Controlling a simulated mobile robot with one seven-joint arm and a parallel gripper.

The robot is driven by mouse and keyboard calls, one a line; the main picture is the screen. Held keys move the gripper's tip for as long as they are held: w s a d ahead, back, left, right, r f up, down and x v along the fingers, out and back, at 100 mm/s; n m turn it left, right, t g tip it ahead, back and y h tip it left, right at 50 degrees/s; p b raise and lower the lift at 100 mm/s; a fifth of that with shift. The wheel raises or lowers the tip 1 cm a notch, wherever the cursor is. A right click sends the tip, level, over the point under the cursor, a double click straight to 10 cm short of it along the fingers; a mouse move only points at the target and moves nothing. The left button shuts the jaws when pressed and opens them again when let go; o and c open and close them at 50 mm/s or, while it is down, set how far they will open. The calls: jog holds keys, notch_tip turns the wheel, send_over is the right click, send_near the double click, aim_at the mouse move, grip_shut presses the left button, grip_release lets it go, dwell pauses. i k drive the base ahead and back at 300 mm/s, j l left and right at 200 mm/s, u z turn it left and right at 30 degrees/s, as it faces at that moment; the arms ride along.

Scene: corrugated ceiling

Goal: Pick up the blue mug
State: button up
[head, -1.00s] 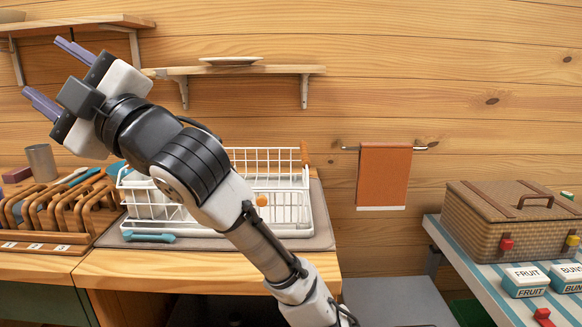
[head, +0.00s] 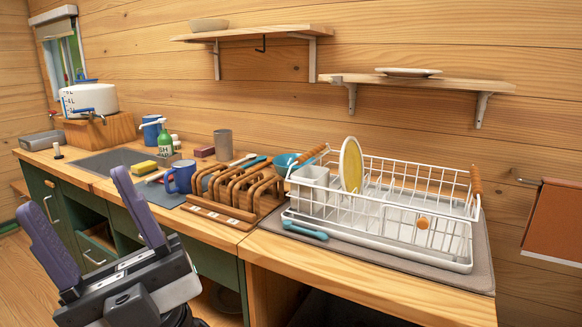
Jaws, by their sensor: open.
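The blue mug (head: 182,178) stands upright on the counter in the head view, just left of the wooden rack (head: 238,194). Its handle faces left. My gripper (head: 76,192) is at the lower left of the view, in front of the green cabinets. Its two purple fingers are spread apart with nothing between them. It is apart from the mug, to the left of it and lower in the picture.
A grey metal cup (head: 223,144) and a blue bowl (head: 290,165) stand behind the rack. A white dish rack (head: 385,232) with a plate fills the right counter. A sponge (head: 144,167), soap bottle (head: 165,138) and sink (head: 105,160) lie left of the mug.

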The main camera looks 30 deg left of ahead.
aim_at(183, 170)
jog(key=j+u, duration=0.35)
jog(key=i+j+u, duration=0.1)
jog(key=j+u, duration=0.3)
jog(key=j, duration=0.15)
jog(key=i+j+u, duration=0.15)
jog(key=j+u, duration=0.2)
jog(key=i+j+u, duration=0.2)
jog(key=j+u, duration=0.2)
jog(key=j, duration=0.1)
